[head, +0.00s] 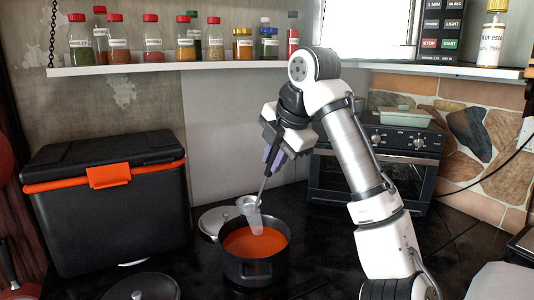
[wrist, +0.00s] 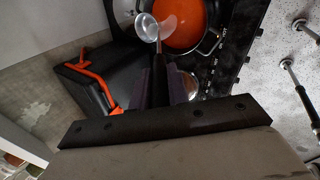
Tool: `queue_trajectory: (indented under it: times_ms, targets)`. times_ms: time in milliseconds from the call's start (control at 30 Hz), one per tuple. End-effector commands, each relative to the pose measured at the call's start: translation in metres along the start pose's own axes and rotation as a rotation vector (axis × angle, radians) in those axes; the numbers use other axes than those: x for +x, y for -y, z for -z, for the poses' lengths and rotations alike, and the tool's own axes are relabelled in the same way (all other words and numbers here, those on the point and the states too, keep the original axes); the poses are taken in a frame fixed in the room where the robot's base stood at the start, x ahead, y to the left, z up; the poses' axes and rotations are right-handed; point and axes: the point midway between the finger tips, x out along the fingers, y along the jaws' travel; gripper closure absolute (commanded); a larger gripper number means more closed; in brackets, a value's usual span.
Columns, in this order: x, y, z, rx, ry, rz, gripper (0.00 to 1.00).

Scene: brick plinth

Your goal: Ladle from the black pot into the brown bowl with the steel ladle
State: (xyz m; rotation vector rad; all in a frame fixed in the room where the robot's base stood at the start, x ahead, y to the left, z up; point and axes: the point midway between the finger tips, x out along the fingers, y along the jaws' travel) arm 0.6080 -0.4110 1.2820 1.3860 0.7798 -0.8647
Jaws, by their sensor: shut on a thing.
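The black pot (head: 255,268) stands on the dark counter with orange-red soup in it. It also shows at the top of the wrist view (wrist: 208,44). My gripper (head: 274,158) is shut on the handle of the steel ladle (head: 262,190), above and behind the pot. In the wrist view my gripper's dark fingers (wrist: 160,88) flank the handle. The ladle's round cup (wrist: 147,27) is at the pot's rim, above the soup in the head view. A pale translucent streak shows between cup and soup; I cannot tell what it is. I see no brown bowl in either view.
A silver lid (head: 214,221) lies behind the pot. A black cooler (head: 105,215) with an orange latch stands left, a dark lid (head: 142,288) in front. A toaster oven (head: 345,178) stands behind my arm. A shelf (head: 150,68) of spice jars runs above.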

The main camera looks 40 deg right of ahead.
Motion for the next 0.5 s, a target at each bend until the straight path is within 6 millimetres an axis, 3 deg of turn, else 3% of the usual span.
queue_trajectory:
  times_ms: [500]
  targets:
    - [0.025,-0.024,-0.006,0.01,-0.032,0.161,1.0]
